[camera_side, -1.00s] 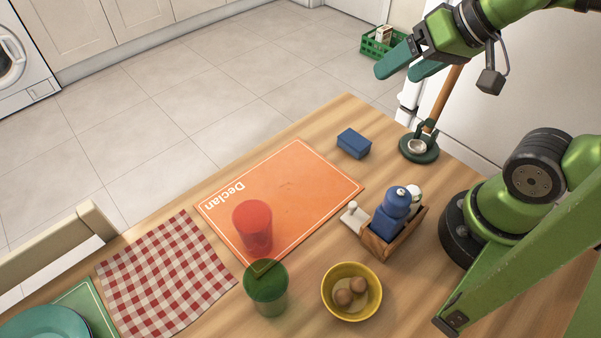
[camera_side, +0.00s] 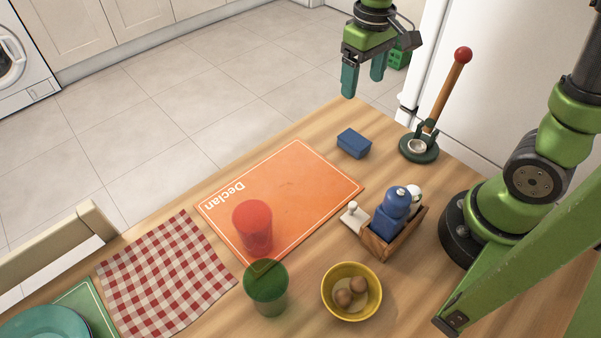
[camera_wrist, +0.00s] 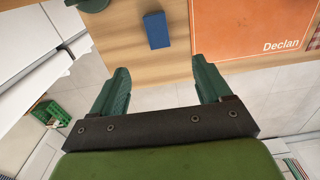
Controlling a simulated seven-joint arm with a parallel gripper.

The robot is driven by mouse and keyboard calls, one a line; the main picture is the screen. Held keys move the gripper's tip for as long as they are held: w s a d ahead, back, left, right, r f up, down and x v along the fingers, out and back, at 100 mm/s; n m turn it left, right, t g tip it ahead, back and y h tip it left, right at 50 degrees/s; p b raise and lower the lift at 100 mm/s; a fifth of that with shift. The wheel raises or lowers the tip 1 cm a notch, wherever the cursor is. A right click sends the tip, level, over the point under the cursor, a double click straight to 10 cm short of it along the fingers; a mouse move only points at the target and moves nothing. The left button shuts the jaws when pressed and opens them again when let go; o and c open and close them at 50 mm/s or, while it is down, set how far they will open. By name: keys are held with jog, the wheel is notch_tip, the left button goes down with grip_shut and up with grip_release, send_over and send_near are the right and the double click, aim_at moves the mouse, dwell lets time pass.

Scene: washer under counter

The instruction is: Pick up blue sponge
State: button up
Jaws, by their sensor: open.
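The blue sponge (camera_side: 354,143) is a small dark blue block. It lies on the wooden table beyond the upper right corner of the orange mat. It also shows in the wrist view (camera_wrist: 157,30), ahead of the fingers and between their lines. My gripper (camera_side: 363,86) is open and empty, with its two teal fingers pointing down. It hangs above and behind the sponge, near the table's far edge, and does not touch it. In the wrist view the open fingers of my gripper (camera_wrist: 160,82) stand wide apart.
The orange mat (camera_side: 310,183) lies left of the sponge. A green stand with a wooden-handled tool (camera_side: 419,149) is to its right. A wooden caddy (camera_side: 397,246), red cup (camera_side: 253,228), green cup (camera_side: 267,290) and yellow bowl (camera_side: 336,303) are nearer.

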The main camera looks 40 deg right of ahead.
send_over(358, 141)
jog(key=f, duration=1.1)
jog(key=shift+w+a+f, duration=0.15)
jog(key=shift+w+a, duration=0.1)
jog(key=f, duration=0.4)
jog(key=shift+s+d+f, duration=0.1)
jog(key=shift+s+d, duration=0.1)
jog(key=shift+s, duration=0.2)
jog(key=shift+f, duration=0.5)
jog(key=c, duration=1.2)
jog(key=shift+w+r, duration=0.1)
jog(key=shift+r, duration=0.05)
notch_tip(358, 141, up, 10)
